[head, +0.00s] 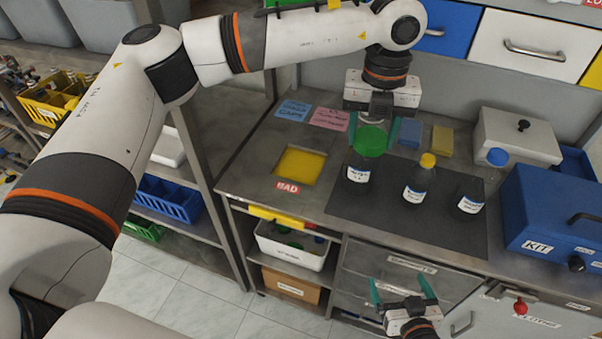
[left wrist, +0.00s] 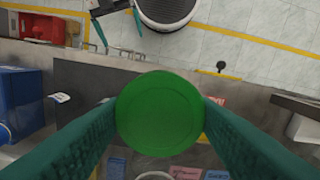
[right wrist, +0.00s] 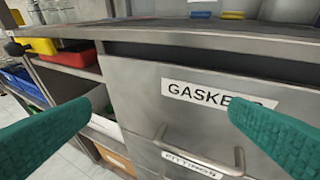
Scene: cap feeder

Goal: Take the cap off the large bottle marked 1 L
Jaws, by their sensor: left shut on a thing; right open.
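The bottle with a white label (head: 358,174) stands upright at the left of the dark mat; its label is too small to read. A wide green cap (head: 370,141) is at its top. I cannot tell whether the cap is seated or slightly lifted. My left gripper (head: 374,135) comes from above and is shut on the green cap, one finger on each side. In the left wrist view the cap (left wrist: 160,113) sits between both fingers and hides the bottle. My right gripper (head: 402,291) is open and empty, low in front of the drawers; its fingers flank the view of the GASKETS drawer (right wrist: 200,95).
A yellow-capped bottle (head: 419,188) and a blue-capped bottle (head: 470,200) stand to the right on the mat (head: 400,225). The blue KIT box (head: 550,215) is farther right. A yellow square marked BAD (head: 300,166) is left of the mat. Sponges (head: 441,139) lie behind.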

